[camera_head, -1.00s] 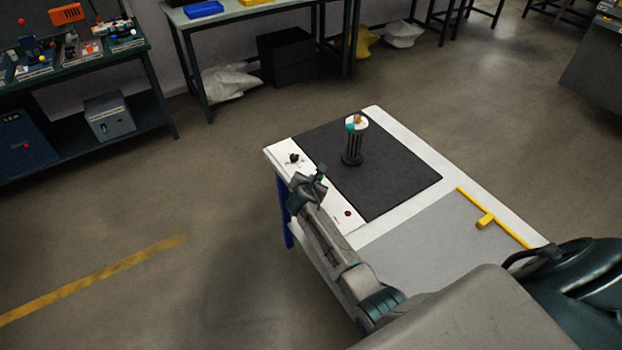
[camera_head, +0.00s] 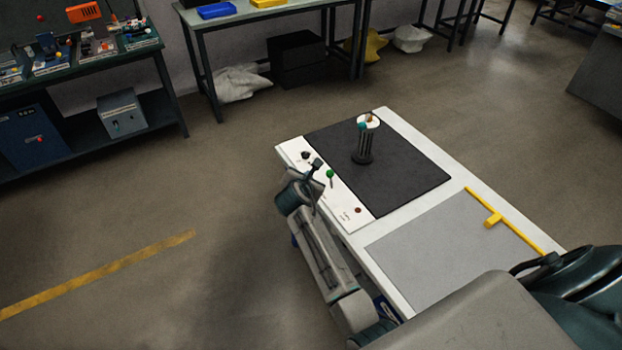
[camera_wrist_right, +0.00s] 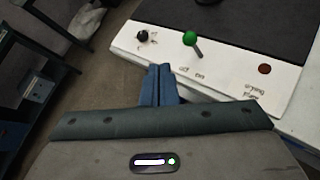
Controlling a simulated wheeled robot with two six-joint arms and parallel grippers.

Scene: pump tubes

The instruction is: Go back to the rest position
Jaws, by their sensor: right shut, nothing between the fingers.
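My right gripper (camera_head: 317,164) is at the left edge of the white worktable (camera_head: 404,300), beside its control strip. Its blue-grey fingers show in the right wrist view (camera_wrist_right: 159,85), shut together with nothing between them. On the strip are a black knob (camera_wrist_right: 142,36), a green-headed lever (camera_wrist_right: 190,39) and a red button (camera_wrist_right: 264,69). The fingers are apart from all of these in the wrist view. A dark pump-tube stand (camera_head: 363,150) with a white top stands upright on the black mat (camera_head: 415,175). My left gripper is out of view.
A grey panel (camera_head: 440,250) and a yellow bar (camera_head: 520,232) lie on the table's near half. A workbench (camera_head: 160,75) with several devices stands at the far left, another bench (camera_head: 208,70) behind. The floor left of the table is open.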

